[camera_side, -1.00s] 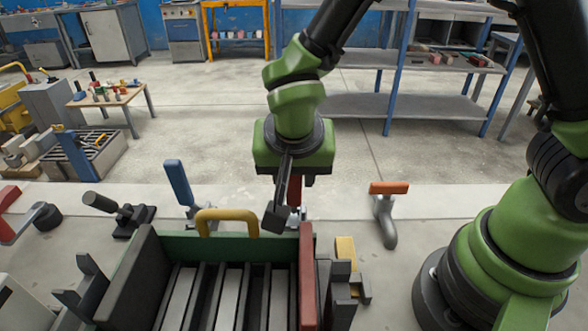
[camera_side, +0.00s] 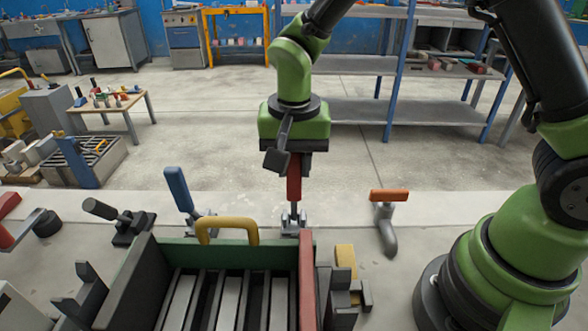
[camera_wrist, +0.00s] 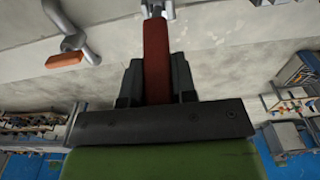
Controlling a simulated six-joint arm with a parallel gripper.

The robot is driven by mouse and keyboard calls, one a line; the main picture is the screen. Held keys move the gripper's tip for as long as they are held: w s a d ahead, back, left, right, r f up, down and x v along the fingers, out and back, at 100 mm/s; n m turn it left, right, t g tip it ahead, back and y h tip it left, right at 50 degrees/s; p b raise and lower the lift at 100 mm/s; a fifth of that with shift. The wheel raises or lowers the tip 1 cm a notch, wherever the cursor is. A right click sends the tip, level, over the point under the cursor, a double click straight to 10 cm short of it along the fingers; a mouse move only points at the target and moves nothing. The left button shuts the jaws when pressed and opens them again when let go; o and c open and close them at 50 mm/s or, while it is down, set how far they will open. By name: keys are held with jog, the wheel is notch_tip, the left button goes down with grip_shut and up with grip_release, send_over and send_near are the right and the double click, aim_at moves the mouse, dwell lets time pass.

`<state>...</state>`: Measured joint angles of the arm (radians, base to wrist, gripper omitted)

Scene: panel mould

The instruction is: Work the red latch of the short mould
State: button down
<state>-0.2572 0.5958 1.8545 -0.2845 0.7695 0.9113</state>
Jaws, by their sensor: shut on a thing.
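The red latch (camera_side: 294,188) stands upright just behind the green back wall of the short mould (camera_side: 180,249), near its right end. Its grey metal base (camera_side: 292,224) is on the floor strip. My gripper (camera_side: 293,172) is above the latch and shut on the top of its red handle. The wrist camera stalk partly hides the fingers in the side view. In the wrist view the red handle (camera_wrist: 156,45) runs between the two dark fingers of my gripper (camera_wrist: 157,78), with a finger on each side.
A yellow handle (camera_side: 228,224) arches over the mould's back wall. A blue-handled latch (camera_side: 178,188) stands to the left, and an orange-handled one (camera_side: 388,196) to the right. A black clamp (camera_side: 122,220) lies further left. The floor behind is open.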

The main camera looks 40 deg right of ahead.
jog(key=w+d+f+g+y, duration=0.4)
jog(key=w+d+g+y, duration=0.1)
jog(key=g+y, duration=0.1)
jog(key=shift+w+d, duration=0.25)
dwell(0.4)
dwell(0.5)
jog(key=c, duration=0.9)
grip_release()
notch_tip(320, 180, up, 10)
